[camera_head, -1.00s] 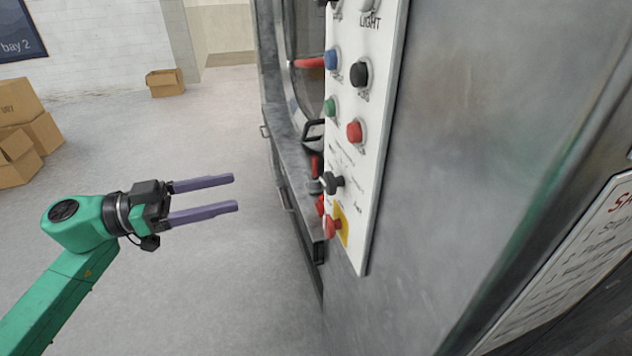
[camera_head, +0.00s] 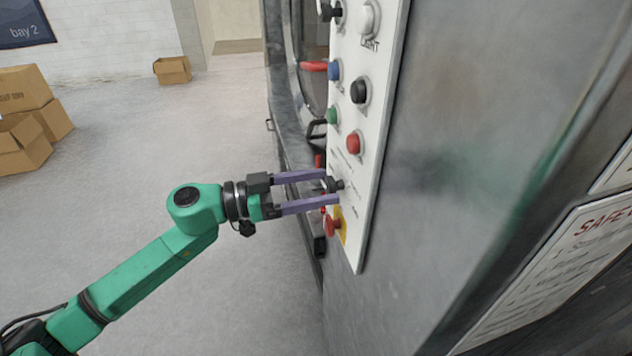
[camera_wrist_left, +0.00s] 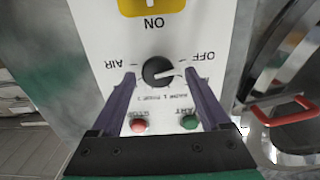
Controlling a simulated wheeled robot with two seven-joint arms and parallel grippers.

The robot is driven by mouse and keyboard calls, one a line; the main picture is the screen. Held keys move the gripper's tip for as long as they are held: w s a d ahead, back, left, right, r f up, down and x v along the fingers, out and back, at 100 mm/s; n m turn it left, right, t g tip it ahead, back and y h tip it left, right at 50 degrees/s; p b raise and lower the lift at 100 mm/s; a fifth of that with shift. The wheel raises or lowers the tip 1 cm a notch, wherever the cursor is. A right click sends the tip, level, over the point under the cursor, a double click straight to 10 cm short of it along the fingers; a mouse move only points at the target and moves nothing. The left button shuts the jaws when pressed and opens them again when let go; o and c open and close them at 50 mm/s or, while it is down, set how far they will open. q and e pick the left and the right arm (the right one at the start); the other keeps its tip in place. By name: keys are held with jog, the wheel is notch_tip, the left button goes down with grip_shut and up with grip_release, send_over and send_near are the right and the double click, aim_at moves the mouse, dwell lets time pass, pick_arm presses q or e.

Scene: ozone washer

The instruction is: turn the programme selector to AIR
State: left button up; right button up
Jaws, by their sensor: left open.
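The programme selector is a black knob (camera_wrist_left: 158,71) on the white control panel (camera_head: 350,225). In the left wrist view, labels around it read AIR at left, ON at top and OFF at right. A small pale mark shows on the knob's right side, towards OFF. In the head view the selector (camera_head: 336,184) is partly hidden by my fingers. My left gripper (camera_head: 331,188) is open, its two purple fingers on either side of the knob. I cannot tell whether they touch it. My right gripper is not in view.
A red mushroom button (camera_head: 332,226) on a yellow plate sits close below the selector. A red button (camera_head: 354,143) and a green button (camera_head: 332,115) are above. The washer door's red handle (camera_wrist_left: 285,112) is beside the panel.

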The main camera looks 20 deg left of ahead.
pick_arm(q)
jog(key=shift+d, duration=0.1)
grip_shut()
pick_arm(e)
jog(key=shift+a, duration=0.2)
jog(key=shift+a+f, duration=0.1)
